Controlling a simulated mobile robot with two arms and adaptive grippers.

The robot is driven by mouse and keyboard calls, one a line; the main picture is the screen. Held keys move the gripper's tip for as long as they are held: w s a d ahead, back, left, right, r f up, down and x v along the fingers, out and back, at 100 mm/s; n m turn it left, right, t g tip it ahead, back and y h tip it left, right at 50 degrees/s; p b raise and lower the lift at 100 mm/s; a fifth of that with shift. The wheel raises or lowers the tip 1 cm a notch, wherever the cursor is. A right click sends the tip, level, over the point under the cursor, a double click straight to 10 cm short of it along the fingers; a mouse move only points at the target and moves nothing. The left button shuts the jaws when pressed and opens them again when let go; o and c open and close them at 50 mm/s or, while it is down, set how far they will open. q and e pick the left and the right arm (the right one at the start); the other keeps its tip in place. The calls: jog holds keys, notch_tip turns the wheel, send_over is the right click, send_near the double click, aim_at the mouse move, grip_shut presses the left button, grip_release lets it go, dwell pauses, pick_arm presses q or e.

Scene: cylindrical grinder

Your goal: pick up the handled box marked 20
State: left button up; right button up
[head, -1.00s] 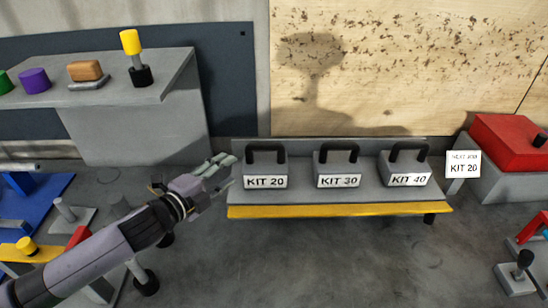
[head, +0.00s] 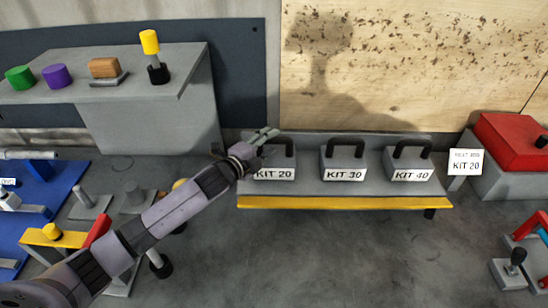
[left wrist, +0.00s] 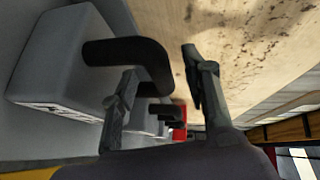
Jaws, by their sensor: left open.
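The box marked KIT 20 (head: 280,163) is grey with a black handle and stands at the left end of a grey shelf with a yellow front edge. My left gripper (head: 264,136) is open at its handle and hides part of the handle and box top. In the left wrist view, the nearest grey box (left wrist: 62,52) fills the left side. Its black handle (left wrist: 128,52) reaches into the space between the open fingers (left wrist: 160,64). One finger overlaps the handle in the picture; I cannot tell whether they touch. My right gripper is not in view.
The KIT 30 box (head: 343,163) and KIT 40 box (head: 407,165) stand to the right on the same shelf (head: 330,190). A sign reading KIT 20 (head: 465,162) stands at the shelf's right end. A wooden panel (head: 400,60) rises behind.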

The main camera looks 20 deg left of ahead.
pick_arm(q)
jog(key=shift+x, duration=1.35)
jog(key=shift+c, duration=0.2)
grip_shut()
jog(key=shift+r, duration=0.1)
